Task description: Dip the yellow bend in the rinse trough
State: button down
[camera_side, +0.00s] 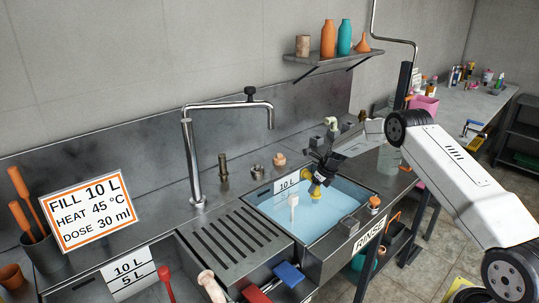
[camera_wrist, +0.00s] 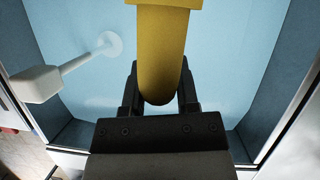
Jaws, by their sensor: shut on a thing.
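The yellow bend (camera_wrist: 163,50) is between the fingers of my gripper (camera_wrist: 160,95) in the wrist view, and my gripper is shut on it. In the side view, my gripper (camera_side: 318,178) is over the rinse trough (camera_side: 335,195), which holds pale blue water. A small part of the yellow bend (camera_side: 316,194) shows below the fingers, at or just above the water. I cannot tell whether it touches the water.
A white-handled tool (camera_side: 293,203) stands in the trough beside the bend; it also shows at left in the wrist view (camera_wrist: 40,84). A ribbed drainboard (camera_side: 235,238) and a tall tap (camera_side: 190,160) are to the left.

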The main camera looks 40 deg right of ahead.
jog(key=shift+r, duration=4.15)
jog(key=shift+a, duration=0.15)
jog(key=s+a+r+n+g, duration=0.1)
jog(key=s+a+n+g, duration=0.2)
jog(key=s+a+n, duration=0.3)
jog(key=s+a+r+n+g+h, duration=0.1)
jog(key=s+a+n+g, duration=0.2)
jog(key=n, duration=1.4)
jog(key=s+a+r+n+g, duration=0.2)
jog(key=s+a+n+g, duration=0.1)
jog(key=s+a+n, duration=0.6)
jog(key=shift+s+n+h, duration=0.4)
jog(key=shift+s+n, duration=0.35)
jog(key=shift+n, duration=0.65)
jog(key=shift+a, duration=0.2)
